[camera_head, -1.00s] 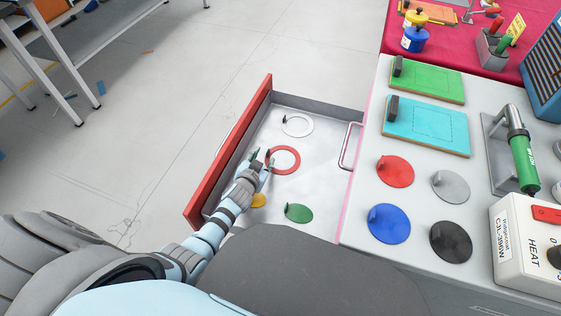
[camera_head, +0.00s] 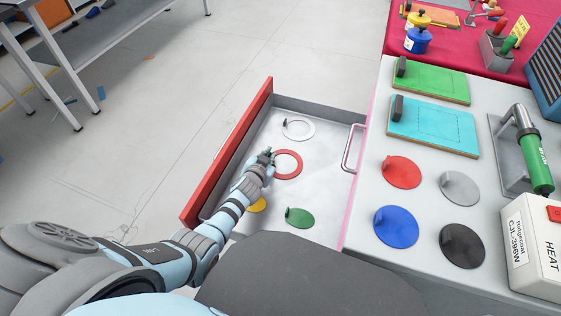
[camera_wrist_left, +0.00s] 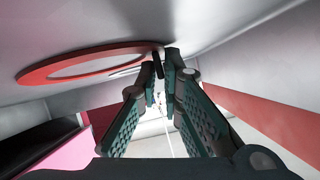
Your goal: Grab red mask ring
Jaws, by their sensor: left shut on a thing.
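The red mask ring (camera_head: 289,164) lies in the open drawer; its left edge is at my left gripper (camera_head: 267,155). In the left wrist view the red ring (camera_wrist_left: 60,70) shows at the upper left, with its dark tab (camera_wrist_left: 157,65) between the fingertips of my left gripper (camera_wrist_left: 160,62). The left gripper is shut on this tab. Whether the ring is lifted off the drawer floor I cannot tell. My right gripper is not in view.
The drawer (camera_head: 335,190) has a red front and also holds a white ring (camera_head: 299,138), a green disc (camera_head: 300,218) and a yellow disc (camera_head: 257,205). The worktop right of it carries red (camera_head: 402,172), blue (camera_head: 396,227), grey and black discs.

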